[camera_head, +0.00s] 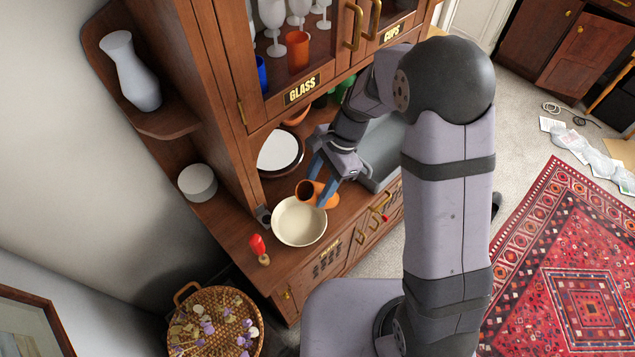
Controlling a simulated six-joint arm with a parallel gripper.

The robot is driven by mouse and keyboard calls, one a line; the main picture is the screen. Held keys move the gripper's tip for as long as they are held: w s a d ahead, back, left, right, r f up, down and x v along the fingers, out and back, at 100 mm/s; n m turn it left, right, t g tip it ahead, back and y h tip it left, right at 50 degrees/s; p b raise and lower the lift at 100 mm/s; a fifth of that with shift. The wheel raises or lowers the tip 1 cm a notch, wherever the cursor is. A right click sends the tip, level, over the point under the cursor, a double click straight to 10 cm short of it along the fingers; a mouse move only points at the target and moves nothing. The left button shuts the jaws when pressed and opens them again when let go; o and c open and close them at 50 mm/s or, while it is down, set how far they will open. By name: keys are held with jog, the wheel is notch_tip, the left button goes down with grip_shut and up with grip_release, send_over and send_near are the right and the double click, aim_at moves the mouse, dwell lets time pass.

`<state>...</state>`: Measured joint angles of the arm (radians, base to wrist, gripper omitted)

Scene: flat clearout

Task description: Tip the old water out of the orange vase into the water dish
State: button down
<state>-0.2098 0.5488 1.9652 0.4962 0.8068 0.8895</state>
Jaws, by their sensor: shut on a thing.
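The orange vase (309,192) is held in my gripper (317,187), whose two fingers are shut around its body. The vase is tipped well over on its side, with its dark mouth facing left. It is above the upper right rim of the cream water dish (299,235). The dish is a wide round bowl standing on the cabinet's wooden counter. No water stream shows, and I cannot tell whether there is water in the dish or the vase.
A white plate with a dark rim (279,150) stands behind the dish. A red-handled item (257,246) is at the counter's front left. A grey tray (381,155) is to the right. The glass cabinet (302,91) rises behind. A wicker basket (232,291) is below left.

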dwell(0.4)
jog(key=shift+a+f+t+h, duration=0.15)
jog(key=shift+t+h, duration=0.25)
jog(key=shift+h, duration=0.3)
jog(key=shift+s+a+f+t+h, duration=0.1)
jog(key=shift+f+t+h, duration=0.2)
jog(key=shift+h, duration=0.3)
jog(key=shift+f, duration=0.1)
jog(key=shift+a+f+t+h, duration=0.1)
jog(key=shift+f+t+h, duration=0.15)
jog(key=shift+t+h, duration=0.25)
dwell(0.4)
